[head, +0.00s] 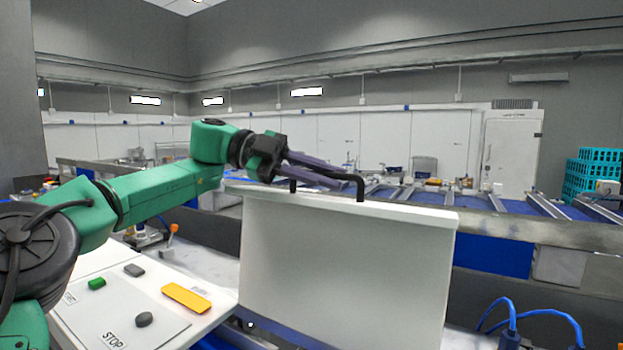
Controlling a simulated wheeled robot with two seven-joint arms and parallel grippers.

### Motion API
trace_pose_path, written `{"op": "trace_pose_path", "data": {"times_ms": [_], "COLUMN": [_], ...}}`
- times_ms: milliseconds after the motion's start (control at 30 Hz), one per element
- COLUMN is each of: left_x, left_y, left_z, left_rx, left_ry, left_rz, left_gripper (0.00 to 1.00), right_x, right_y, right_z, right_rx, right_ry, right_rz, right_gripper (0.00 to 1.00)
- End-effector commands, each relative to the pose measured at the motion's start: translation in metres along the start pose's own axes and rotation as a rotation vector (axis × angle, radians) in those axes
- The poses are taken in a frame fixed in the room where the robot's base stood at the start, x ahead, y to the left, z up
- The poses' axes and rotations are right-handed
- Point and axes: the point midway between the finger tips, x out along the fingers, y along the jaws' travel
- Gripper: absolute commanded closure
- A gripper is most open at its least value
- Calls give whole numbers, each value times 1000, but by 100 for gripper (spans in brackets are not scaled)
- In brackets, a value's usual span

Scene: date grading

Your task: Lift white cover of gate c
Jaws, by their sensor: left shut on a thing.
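The white cover (345,270) is a large upright panel in the middle of the head view, with a black handle (361,187) on its top edge. My left gripper (325,177) reaches in from the left and is shut on the handle, its dark fingers lying across it just above the cover's top edge. The fingers hide part of the handle. The cover's bottom edge is partly out of the frame, so I cannot tell what it rests on. No gate letter can be read. My right gripper is not in view.
A control panel (118,318) with green, grey and yellow buttons and the word STOP stands at the lower left, close to the cover. Blue cables (545,315) rise at the lower right. A conveyor with rails (547,205) runs behind. Teal crates (590,172) stand at the right.

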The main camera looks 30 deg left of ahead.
Motion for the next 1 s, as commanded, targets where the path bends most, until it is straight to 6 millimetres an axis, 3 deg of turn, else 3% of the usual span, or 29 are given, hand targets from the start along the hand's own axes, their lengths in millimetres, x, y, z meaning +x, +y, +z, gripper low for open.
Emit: {"op": "trace_pose_path", "data": {"times_ms": [200,667,700,767,1000], "left_x": [5,5,5,5,5], "left_y": [-7,-8,-8,-8,-9], "left_z": [12,14,15,14,14], "left_rx": [-47,-58,-58,-57,-56], "left_ry": [-4,-4,-4,-3,-3], "left_rz": [21,26,26,26,26], "left_gripper": [100,100,74,55,55], "right_x": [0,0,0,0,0], "right_y": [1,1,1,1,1], "right_z": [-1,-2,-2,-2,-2], "right_rx": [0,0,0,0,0], "right_ry": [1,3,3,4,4], "right_rz": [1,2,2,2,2], "right_gripper": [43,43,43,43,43]}}
